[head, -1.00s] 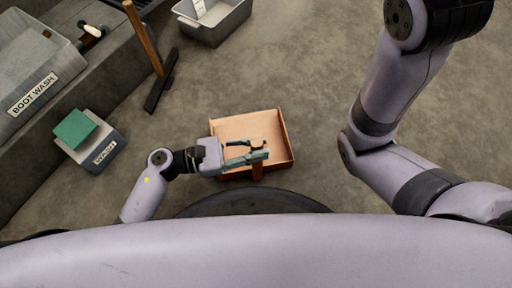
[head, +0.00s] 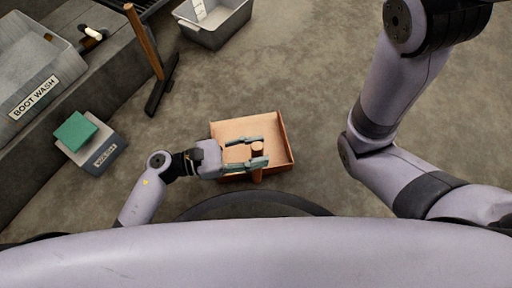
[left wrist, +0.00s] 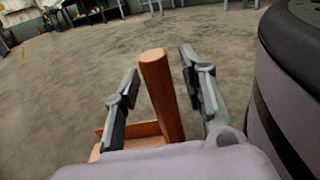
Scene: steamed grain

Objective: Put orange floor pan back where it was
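The orange floor pan (head: 230,130) lies on the floor in front of my base in the head view. It is a shallow open box with an upright post-like handle (head: 258,149) at its near side. My left gripper (head: 260,150) is over the pan with its fingers spread on either side of the handle. In the left wrist view the handle (left wrist: 158,90) stands between the two open fingers, with gaps visible on both sides. Part of the pan (left wrist: 143,134) shows below. My right gripper is out of view; only my right arm shows.
A boot wash basin (head: 35,65), a wooden-handled broom (head: 145,45) and a grey tub (head: 222,28) are farther back. The floor right of the pan is clear.

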